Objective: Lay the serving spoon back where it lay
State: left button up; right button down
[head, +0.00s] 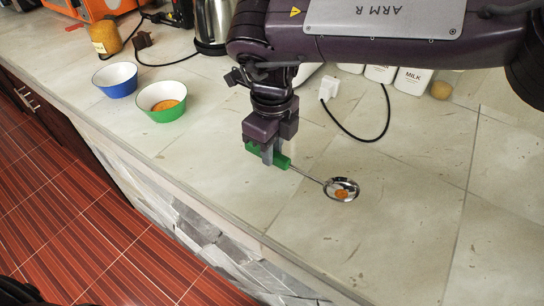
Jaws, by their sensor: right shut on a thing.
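The serving spoon (342,189) has a green handle, a thin metal stem and a round metal bowl with a little orange food in it. My right gripper (268,157) is shut on the green handle, near the counter's front edge. The spoon's bowl points to the right; I cannot tell whether the spoon touches the counter. A green bowl (158,117) with orange food inside stands to the left of the gripper. A blue bowl (115,92) that looks empty stands beside it. My left gripper is not in view.
The stone counter (390,240) is clear at the front right. A metal kettle (213,22), an orange jar (104,36) and white containers, one a MILK container (412,80), stand at the back. A black cable (350,132) with a white plug lies behind the spoon.

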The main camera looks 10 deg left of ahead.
notch_tip(320, 180, down, 2)
jog(key=shift+f+p, duration=0.2)
jog(key=shift+p, duration=0.3)
jog(key=shift+f, duration=0.2)
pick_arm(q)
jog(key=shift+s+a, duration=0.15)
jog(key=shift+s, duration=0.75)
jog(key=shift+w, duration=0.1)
pick_arm(e)
jog(key=shift+f, duration=0.2)
jog(key=c, duration=1.3)
grip_release()
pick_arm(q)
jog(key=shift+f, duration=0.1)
